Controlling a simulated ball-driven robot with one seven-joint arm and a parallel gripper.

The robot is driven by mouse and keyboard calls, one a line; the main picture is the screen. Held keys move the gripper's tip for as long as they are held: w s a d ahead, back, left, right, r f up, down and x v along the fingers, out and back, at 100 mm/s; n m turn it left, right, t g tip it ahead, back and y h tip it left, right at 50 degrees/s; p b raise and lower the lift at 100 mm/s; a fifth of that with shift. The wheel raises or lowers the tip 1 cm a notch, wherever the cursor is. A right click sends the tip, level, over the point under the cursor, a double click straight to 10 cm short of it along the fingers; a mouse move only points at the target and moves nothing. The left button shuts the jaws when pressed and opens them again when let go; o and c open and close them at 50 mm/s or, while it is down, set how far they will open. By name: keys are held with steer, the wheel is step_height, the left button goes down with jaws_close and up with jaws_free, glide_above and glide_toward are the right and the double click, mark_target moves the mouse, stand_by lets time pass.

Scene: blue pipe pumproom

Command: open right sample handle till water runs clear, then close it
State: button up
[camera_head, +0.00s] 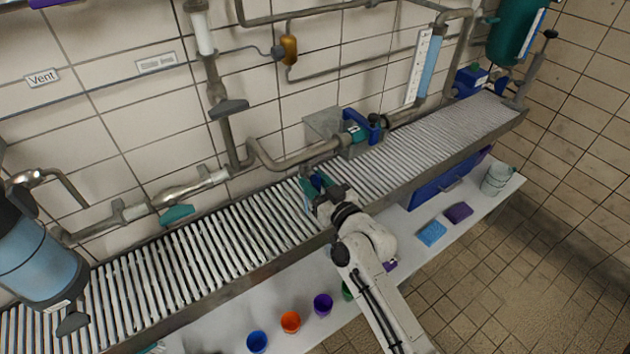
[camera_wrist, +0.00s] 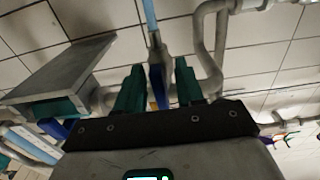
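My gripper (camera_head: 313,190) is over the middle of the roller rack, in front of the wall pipes. In the wrist view its two teal fingers (camera_wrist: 159,91) stand apart. A narrow dark blue piece (camera_wrist: 158,88) shows between them, with gaps on both sides. It seems to be a handle, but I cannot tell whether it is the right sample handle. A blue-handled valve (camera_head: 375,126) is on the pipe right of the gripper, by a grey box (camera_head: 325,124). A teal lever (camera_head: 177,215) is on the pipe at left. I see no running water.
The roller rack (camera_head: 245,232) runs below the pipes. Blue (camera_head: 257,341), orange (camera_head: 290,321) and purple (camera_head: 323,304) cups stand on the white shelf below. A clear container (camera_head: 496,179) and two sponges (camera_head: 431,233) are at right. The tiled floor is open at lower right.

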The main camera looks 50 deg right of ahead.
jaws_close()
stand_by(0.4)
steer(key=shift+m, duration=0.4)
steer(key=m+p, duration=0.1)
steer(key=m, duration=0.2)
steer(key=shift+a+r+m, duration=0.1)
steer(key=shift+a+m, duration=0.05)
steer(key=shift+m, duration=0.25)
steer(key=m+p, duration=0.1)
steer(key=m, duration=0.3)
steer(key=shift+m+p, duration=0.3)
steer(key=shift+p, duration=0.1)
steer(key=m+p, duration=0.1)
steer(key=m, duration=0.3)
steer(key=shift+a+r, duration=0.1)
steer(key=shift+r, duration=0.05)
steer(key=shift+m+p, duration=0.75)
steer(key=shift+m, duration=1.75)
